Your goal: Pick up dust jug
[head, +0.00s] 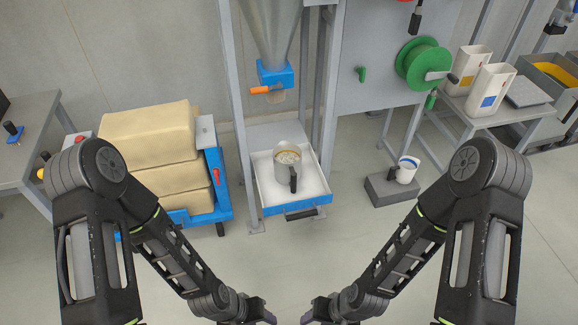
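A grey metal jug (288,166) with a black handle stands upright in a white and blue tray (309,203) under the silo outlet. It has pale, speckled contents. A smaller white jug (406,172) with blue on it and a dark handle stands on a dark grey block (380,192) to the right. I cannot tell from its look which one is the dust jug. My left gripper (268,316) and my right gripper (308,317) are low at the bottom edge, well in front of both jugs and touching neither. Their fingertips are too small and cut off to judge.
A blue cart (226,205) with stacked beige sacks (150,136) stands at left. The silo spout (275,75) with an orange handle hangs above the tray between grey posts. A green reel (422,62) and white containers (490,88) are at right. The front floor is clear.

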